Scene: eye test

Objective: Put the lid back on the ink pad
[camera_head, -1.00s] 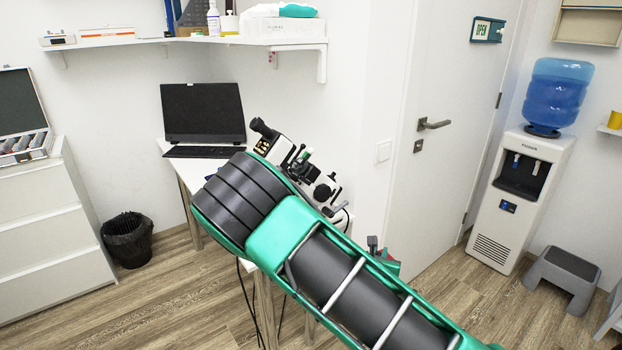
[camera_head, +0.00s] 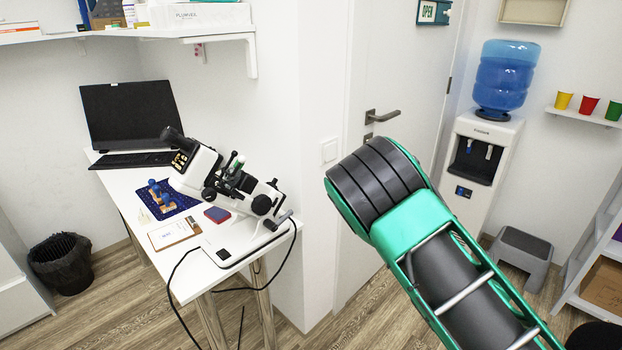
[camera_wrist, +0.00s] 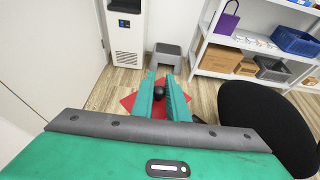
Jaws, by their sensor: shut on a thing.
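My gripper (camera_wrist: 160,96) shows in the wrist view with its green fingers closed around the black knob (camera_wrist: 159,91) of a red lid (camera_wrist: 128,102). The lid is held in the air above the floor, away from the table; the fingers hide part of it. In the head view my arm hides the gripper and lid. The ink pad (camera_head: 217,214), small, with a red rim and a dark bluish top, lies uncovered on the white table (camera_head: 213,277), left of the microscope's base.
A white microscope (camera_head: 232,184) stands beside the ink pad. Stamps with blue handles (camera_head: 164,196) stand on a dark blue mat (camera_head: 183,201). A black chair (camera_wrist: 265,125) is close right in the wrist view.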

